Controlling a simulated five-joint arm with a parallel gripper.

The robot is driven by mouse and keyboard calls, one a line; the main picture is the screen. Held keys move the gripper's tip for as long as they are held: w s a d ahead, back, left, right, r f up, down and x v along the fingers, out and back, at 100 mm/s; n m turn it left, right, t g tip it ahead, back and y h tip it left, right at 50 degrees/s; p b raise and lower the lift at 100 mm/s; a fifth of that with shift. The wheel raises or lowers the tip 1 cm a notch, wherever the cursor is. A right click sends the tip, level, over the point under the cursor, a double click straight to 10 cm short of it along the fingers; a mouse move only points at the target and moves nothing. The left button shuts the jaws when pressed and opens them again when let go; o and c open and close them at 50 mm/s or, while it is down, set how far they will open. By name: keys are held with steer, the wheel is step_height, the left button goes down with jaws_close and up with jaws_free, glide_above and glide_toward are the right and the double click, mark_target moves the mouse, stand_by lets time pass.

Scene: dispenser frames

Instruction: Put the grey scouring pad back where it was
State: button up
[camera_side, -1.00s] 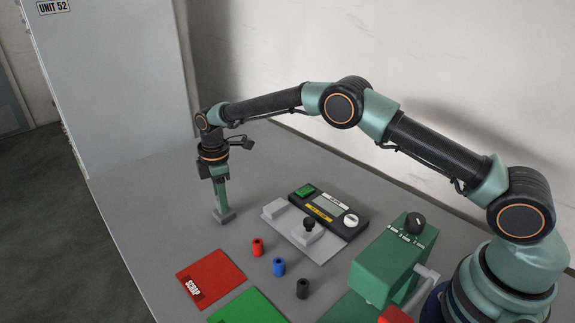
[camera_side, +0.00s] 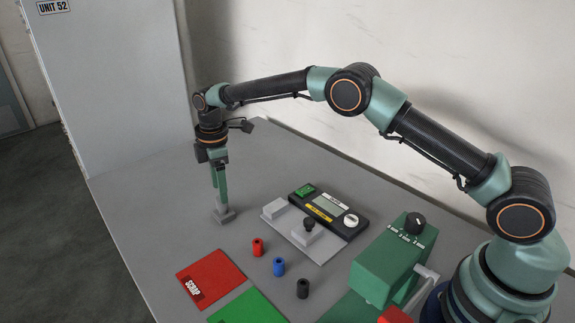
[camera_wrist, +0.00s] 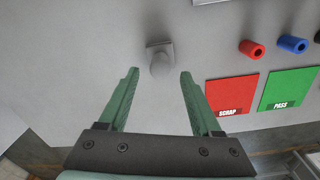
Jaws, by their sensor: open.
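A small grey piece, which I take to be the scouring pad (camera_side: 225,217), lies on the table below my gripper in the side view. It has a flat base with a rounded raised part on top. In the wrist view the grey pad (camera_wrist: 160,60) sits just beyond the fingertips, roughly midway between them. My gripper (camera_wrist: 158,74) is open, with its two green fingers spread and nothing held. In the side view my gripper (camera_side: 220,203) points down over the pad, its tips close to the raised part.
A grey plate with a display unit (camera_side: 327,207) lies to the right. Red (camera_side: 257,247), blue (camera_side: 278,267) and black (camera_side: 303,288) cylinders stand nearer the front. A red SCRAP mat (camera_side: 212,275), a green mat (camera_side: 248,308) and a green dialled box (camera_side: 385,265) are also there. The table left of the pad is bare.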

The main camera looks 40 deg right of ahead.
steer(key=s+d+r+m+t, duration=0.1)
steer(key=d+r, duration=0.1)
steer(key=r, duration=0.5)
steer(key=s+d+r+m, duration=0.2)
steer(key=r, duration=0.6)
steer(key=s+d+r+m+t, duration=0.2)
steer(key=s+d+r+m, duration=0.25)
steer(key=s+r, duration=0.2)
steer(key=s+d+f+m+t, duration=0.1)
steer(key=s+d+f+m, duration=0.1)
steer(key=s, duration=0.7)
steer(key=s+d+f+m+t, duration=0.1)
steer(key=s+d+m, duration=0.3)
steer(key=s, duration=0.5)
steer(key=shift+d+f+m, duration=0.2)
steer(key=shift+f+m, duration=0.25)
steer(key=shift+m, duration=0.3)
